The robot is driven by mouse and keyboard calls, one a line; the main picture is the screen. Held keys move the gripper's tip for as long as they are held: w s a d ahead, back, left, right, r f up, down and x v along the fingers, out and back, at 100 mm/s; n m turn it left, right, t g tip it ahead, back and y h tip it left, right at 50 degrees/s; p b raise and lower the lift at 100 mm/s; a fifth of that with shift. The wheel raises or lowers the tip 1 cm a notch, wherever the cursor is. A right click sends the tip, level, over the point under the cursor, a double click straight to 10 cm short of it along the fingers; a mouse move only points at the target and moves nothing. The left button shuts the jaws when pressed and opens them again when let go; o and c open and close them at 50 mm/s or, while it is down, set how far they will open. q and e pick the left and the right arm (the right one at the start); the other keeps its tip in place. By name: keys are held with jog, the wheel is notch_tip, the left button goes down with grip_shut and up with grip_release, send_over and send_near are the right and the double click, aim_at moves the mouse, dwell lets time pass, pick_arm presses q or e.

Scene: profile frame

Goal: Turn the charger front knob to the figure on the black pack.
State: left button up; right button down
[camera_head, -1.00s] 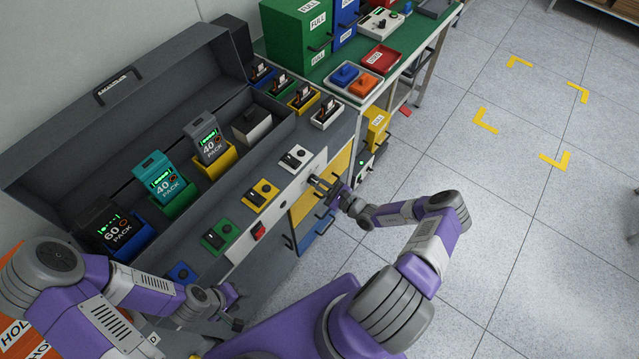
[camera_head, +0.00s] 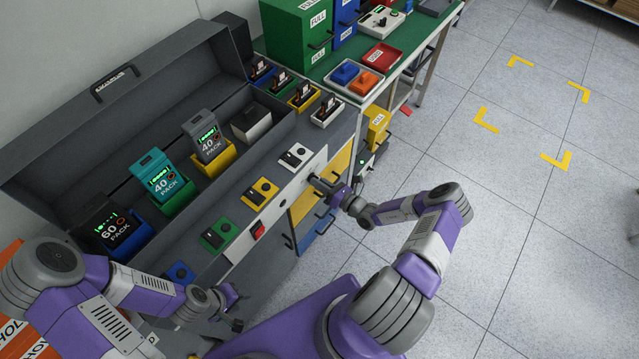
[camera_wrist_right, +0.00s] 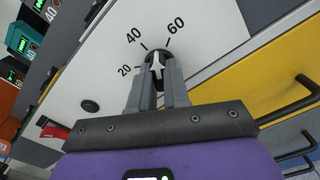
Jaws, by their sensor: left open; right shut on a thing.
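The black pack (camera_head: 113,228) stands in the blue slot at the left end of the charger and shows 60. My right gripper (camera_head: 316,180) is at the charger's white front panel (camera_head: 291,191), shut on the front knob (camera_wrist_right: 155,60), which it largely hides in the head view. In the right wrist view the panel's dial reads 20, 40 and 60. The knob's white arrow points between the 40 and 60 marks. My right gripper's fingers (camera_wrist_right: 156,85) sit on both sides of the knob. My left gripper (camera_head: 236,308) is open and empty, near the charger's lower left front.
A teal pack (camera_head: 160,175) and a grey pack (camera_head: 206,137), both showing 40, stand in the green and yellow slots. A red switch (camera_head: 258,229) is on the front, left of my right gripper. Drawers with black handles (camera_head: 325,225) lie below the panel.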

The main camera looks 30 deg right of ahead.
jog(key=m+b, duration=0.1)
jog(key=m, duration=0.4)
jog(key=shift+m, duration=0.4)
dwell(0.4)
jog(key=c, duration=1.1)
grip_release()
jog(key=v, duration=0.7)
jog(key=shift+s, duration=0.3)
jog(key=shift+d, duration=0.1)
